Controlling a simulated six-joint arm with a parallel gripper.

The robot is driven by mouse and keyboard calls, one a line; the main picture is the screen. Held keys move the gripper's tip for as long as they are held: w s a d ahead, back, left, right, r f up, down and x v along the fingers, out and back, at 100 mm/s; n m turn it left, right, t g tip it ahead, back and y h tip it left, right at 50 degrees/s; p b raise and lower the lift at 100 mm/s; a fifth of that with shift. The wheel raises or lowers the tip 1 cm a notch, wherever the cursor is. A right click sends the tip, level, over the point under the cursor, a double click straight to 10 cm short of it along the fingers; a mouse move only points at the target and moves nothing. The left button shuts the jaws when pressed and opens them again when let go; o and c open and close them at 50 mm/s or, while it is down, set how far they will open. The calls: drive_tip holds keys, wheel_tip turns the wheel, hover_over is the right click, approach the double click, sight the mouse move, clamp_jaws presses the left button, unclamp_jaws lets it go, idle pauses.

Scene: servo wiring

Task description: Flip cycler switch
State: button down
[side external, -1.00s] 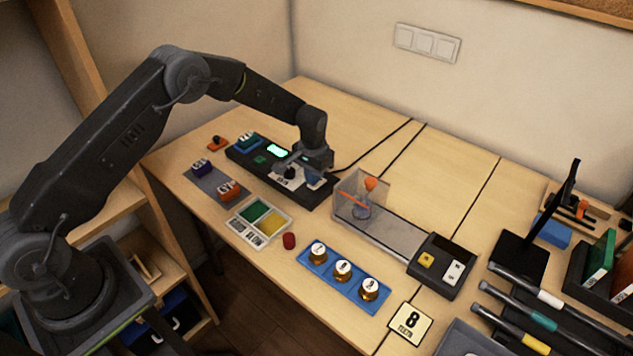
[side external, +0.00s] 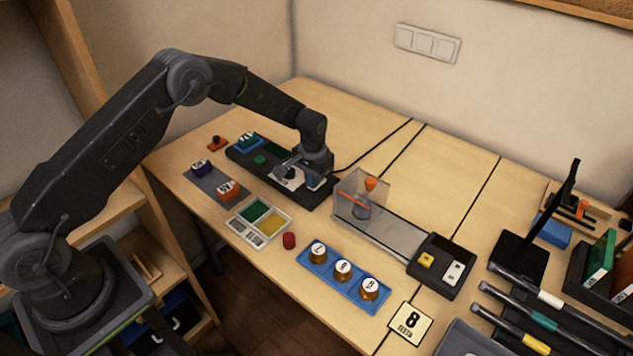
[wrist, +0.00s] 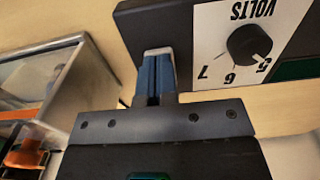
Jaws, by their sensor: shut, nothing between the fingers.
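A long black unit (side external: 240,158) lies on the table, with a small display (side external: 277,151) that is dark. In the wrist view its white "VOLTS" panel (wrist: 212,55) carries a black knob (wrist: 250,44), its pointer near 5. My gripper (side external: 307,183) is over the right end of this unit. In the wrist view its blue-padded fingers (wrist: 155,65) are shut and empty, with the tips at the black unit's edge, left of the dial. I cannot make out a switch there; the fingers may hide it. I cannot tell whether the tips touch.
A clear box (side external: 362,200) stands just right of the unit, close to my gripper. A control box (side external: 440,266) with yellow and white buttons is farther right. A green-and-yellow tray (side external: 262,217) and a blue tray (side external: 330,285) with several capped pieces lie in front.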

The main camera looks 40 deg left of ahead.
drive_tip(key=shift+r, duration=3.4)
drive_tip(key=shift+r, duration=0.1)
drive_tip(key=s+r+t, duration=0.1)
drive_tip(key=s+r, duration=0.6)
drive_tip(key=r, duration=0.4)
drive_tip(key=s+r+t, duration=0.2)
drive_tip(key=s+r, duration=0.5)
drive_tip(key=r, duration=0.4)
drive_tip(key=s+r+t, duration=0.2)
drive_tip(key=s, duration=1.8)
drive_tip(key=shift+s+d+r+t, duration=0.25)
drive_tip(key=shift+s+d+t, duration=0.05)
drive_tip(key=shift+d, duration=0.1)
